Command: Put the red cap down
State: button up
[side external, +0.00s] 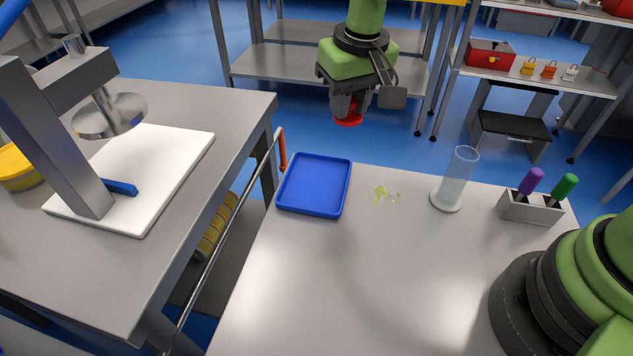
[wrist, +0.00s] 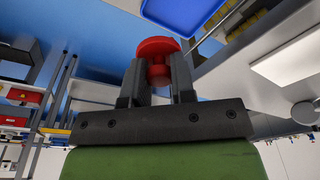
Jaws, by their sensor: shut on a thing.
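My gripper (side external: 352,104) hangs in the air behind the back edge of the work table in the side external view. It is shut on the red cap (side external: 348,121), which shows just below the fingers. In the wrist view the red cap (wrist: 158,50) sits between the two dark fingers of my gripper (wrist: 158,78), with its wide round top beyond the fingertips. The cap is clear of every surface.
A blue tray (side external: 315,185) lies at the table's back left corner. Beside it are a yellow-green spill (side external: 381,193), a clear cylinder (side external: 455,180) and a holder (side external: 530,208) with purple and green handled tools. The table's (side external: 370,280) front and middle are clear. A press (side external: 60,130) stands on the left bench.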

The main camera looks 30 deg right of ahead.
jog(key=w+a+f+n, duration=0.1)
jog(key=a+f, duration=0.3)
jog(key=a, duration=0.1)
send_over(314, 183)
jog(key=f, duration=0.5)
jog(key=shift+s, duration=0.3)
jog(key=shift+f, duration=2.2)
jog(key=shift+f, duration=0.15)
